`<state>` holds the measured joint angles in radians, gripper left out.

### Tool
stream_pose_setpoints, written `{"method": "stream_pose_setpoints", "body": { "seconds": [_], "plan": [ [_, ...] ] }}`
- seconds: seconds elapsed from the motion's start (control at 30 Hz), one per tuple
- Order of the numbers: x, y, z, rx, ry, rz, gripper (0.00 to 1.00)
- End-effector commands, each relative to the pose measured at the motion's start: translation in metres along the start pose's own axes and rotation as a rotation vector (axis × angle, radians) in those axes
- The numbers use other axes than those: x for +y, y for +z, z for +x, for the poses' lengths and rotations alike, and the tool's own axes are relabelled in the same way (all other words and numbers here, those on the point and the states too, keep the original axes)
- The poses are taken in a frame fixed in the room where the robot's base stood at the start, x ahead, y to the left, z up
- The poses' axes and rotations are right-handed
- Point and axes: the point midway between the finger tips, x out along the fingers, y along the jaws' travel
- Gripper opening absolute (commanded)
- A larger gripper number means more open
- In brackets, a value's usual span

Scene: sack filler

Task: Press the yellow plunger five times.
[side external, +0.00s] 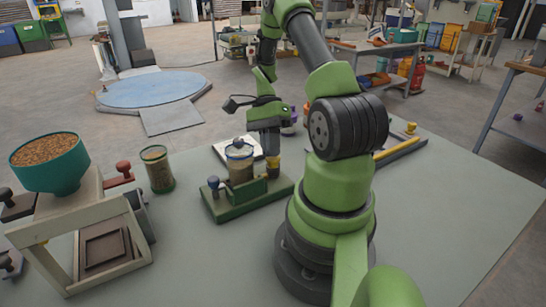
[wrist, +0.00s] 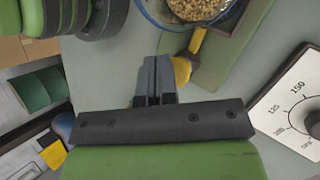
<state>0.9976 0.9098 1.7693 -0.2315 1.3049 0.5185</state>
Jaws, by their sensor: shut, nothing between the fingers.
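The yellow plunger (side external: 273,163) stands at the right end of a green-based device (side external: 225,210) on the table. My gripper (side external: 271,152) points down right above it, with the fingertips at or very near its top. In the wrist view my gripper (wrist: 153,62) has its fingers together with nothing between them. The yellow of the plunger (wrist: 182,70) shows beside and partly behind the fingertips. I cannot tell whether they touch it.
A teal bowl of grain (side external: 50,163) sits on a cream frame (side external: 55,240) at the left. A glass of grain (side external: 158,170) stands between it and the device. A dial scale (wrist: 292,110) lies close by. The table's front middle is clear.

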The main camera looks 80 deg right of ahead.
Motion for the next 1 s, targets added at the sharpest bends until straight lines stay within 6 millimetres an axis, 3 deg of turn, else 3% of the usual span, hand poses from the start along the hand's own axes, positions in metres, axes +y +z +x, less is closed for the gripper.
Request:
{"method": "stream_pose_setpoints", "body": {
  "seconds": [1.0],
  "plan": [
    [-0.0045, -0.0045, 0.0083, 0.000, 0.000, 0.000, 0.00]
  ]
}}
